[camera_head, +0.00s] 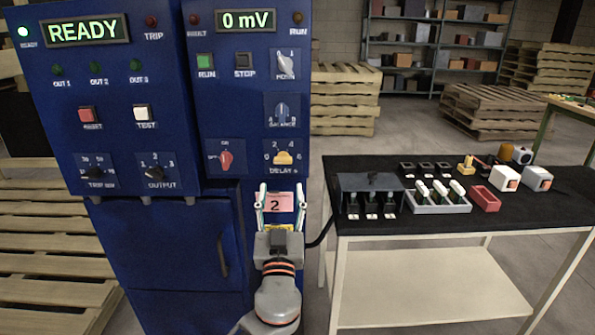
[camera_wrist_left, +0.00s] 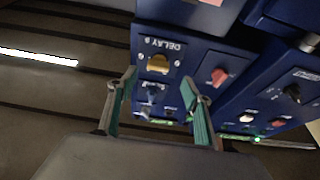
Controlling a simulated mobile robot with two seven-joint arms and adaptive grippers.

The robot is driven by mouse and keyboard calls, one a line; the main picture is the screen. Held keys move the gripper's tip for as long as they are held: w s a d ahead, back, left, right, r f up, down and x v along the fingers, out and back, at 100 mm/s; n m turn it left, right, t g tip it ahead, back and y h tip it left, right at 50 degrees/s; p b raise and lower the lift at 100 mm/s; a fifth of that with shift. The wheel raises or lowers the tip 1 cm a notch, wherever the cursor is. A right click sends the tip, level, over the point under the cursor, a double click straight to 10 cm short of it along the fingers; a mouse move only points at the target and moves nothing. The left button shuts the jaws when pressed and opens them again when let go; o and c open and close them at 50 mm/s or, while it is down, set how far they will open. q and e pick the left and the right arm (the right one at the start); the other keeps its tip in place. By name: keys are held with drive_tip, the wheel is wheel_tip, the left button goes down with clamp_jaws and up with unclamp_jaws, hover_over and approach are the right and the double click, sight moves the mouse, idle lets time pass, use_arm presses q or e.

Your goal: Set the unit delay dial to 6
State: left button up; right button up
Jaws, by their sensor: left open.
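The delay dial (camera_head: 284,157) is a yellow knob on the lower right of the blue right-hand cabinet panel, with numbers around it and the word DELAY below. I cannot tell which number it points at. In the left wrist view the yellow dial (camera_wrist_left: 157,63) shows upside down, beyond the fingers and roughly between them. My left gripper (camera_head: 281,190) is open and empty, with its teal fingers apart, in front of the cabinet just below the dial. It also shows in the wrist view (camera_wrist_left: 158,78), not touching the dial. My right gripper is not in view.
A red switch (camera_head: 226,160) is left of the dial and a blue balance knob (camera_head: 281,113) above it. A pink label (camera_head: 279,202) marked 2 shows between the fingers. A black-topped table (camera_head: 500,219) with small parts stands right of the cabinet. Pallets (camera_head: 45,215) lie at left.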

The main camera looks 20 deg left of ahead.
sight(283, 163)
use_arm(q)
drive_tip(key=x, duration=0.3)
drive_tip(key=r+p+x, duration=0.1)
drive_tip(key=x, duration=0.3)
drive_tip(key=shift+s+d, duration=0.1)
drive_tip(key=shift+w+r, duration=0.1)
drive_tip(key=shift+w, duration=0.15)
drive_tip(key=shift+w+p, duration=0.2)
drive_tip(key=shift+p, duration=0.1)
drive_tip(key=c, duration=1.1)
